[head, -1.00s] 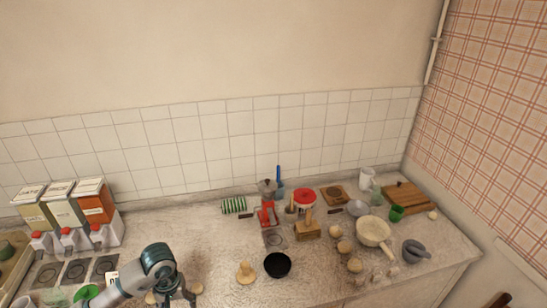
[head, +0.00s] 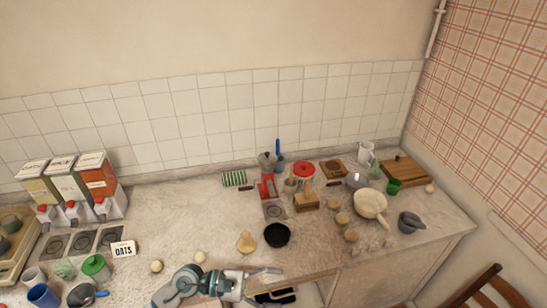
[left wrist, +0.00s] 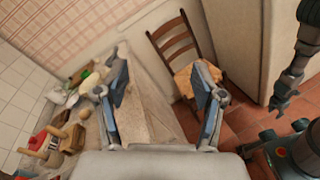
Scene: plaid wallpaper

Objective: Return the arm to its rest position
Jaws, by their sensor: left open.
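My left gripper (head: 284,282) is at the bottom of the head view, by the front edge of the counter (head: 330,257). Its arm comes in low from the left and the fingers point right. In the left wrist view its two fingers (left wrist: 163,88) stand wide apart with nothing between them. Another arm of mine, dark and hanging, shows at the right of the left wrist view; its gripper (left wrist: 284,92) is small there, and its opening is unclear. The right gripper is not in the head view.
Dispensers (head: 98,180), an OATS card (head: 123,248) and cups are on the left. A black bowl (head: 277,235), a pale pan (head: 370,204) and several small items fill the middle and right. A wooden chair (head: 490,290) stands at lower right.

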